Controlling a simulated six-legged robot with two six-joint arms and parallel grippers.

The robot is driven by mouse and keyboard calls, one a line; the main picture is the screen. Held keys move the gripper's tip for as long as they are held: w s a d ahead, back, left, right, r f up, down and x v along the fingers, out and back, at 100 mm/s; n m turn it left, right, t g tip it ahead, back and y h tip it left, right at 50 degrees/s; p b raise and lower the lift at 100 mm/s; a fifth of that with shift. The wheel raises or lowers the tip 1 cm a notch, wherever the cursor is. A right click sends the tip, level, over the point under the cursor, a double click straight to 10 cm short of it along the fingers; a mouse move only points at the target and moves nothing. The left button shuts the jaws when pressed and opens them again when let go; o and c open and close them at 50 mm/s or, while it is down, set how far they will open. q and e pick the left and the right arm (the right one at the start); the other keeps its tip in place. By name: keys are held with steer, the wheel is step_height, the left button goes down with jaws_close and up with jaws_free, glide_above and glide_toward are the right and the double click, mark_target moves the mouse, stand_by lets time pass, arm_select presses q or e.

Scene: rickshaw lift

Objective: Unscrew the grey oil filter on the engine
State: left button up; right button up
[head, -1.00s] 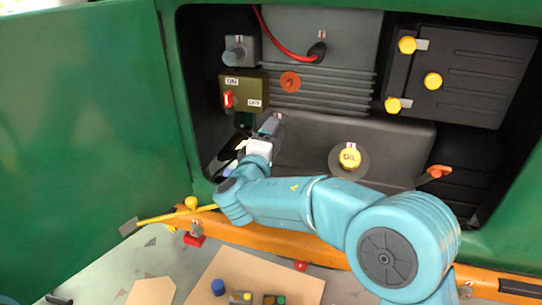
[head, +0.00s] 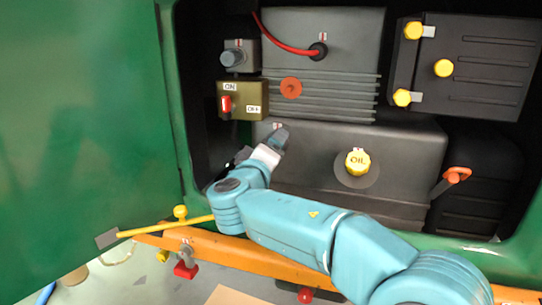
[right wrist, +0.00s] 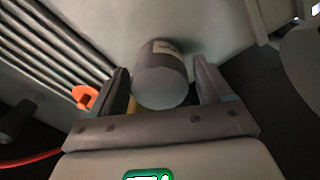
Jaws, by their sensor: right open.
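The grey oil filter (right wrist: 160,75) is a short cylinder with a pale label. In the right wrist view it lies between the two spread fingers of my right gripper (right wrist: 163,72). A dark gap shows on its left and a narrower gap on its right, so the jaws do not look closed on it. In the head view my right gripper (head: 279,138) is at the left part of the engine block (head: 390,150), beside a small tag. The filter cannot be told apart from the gripper there. My left gripper is not in view.
A yellow OIL cap (head: 358,161) and an orange-handled dipstick (head: 456,175) are to the right. A switch box (head: 242,99), an orange cap (head: 291,88) and a red cable (head: 275,43) are above. The green door (head: 85,120) and yellow rod (head: 165,225) stand at left.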

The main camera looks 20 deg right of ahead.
steer(key=c, duration=1)
steer(key=shift+r+n+p, duration=0.2)
steer(key=shift+n+p, duration=0.4)
steer(key=shift+n, duration=0.1)
steer(key=shift+n+p, duration=0.5)
steer(key=shift+n, duration=0.6)
steer(key=shift+f, duration=0.1)
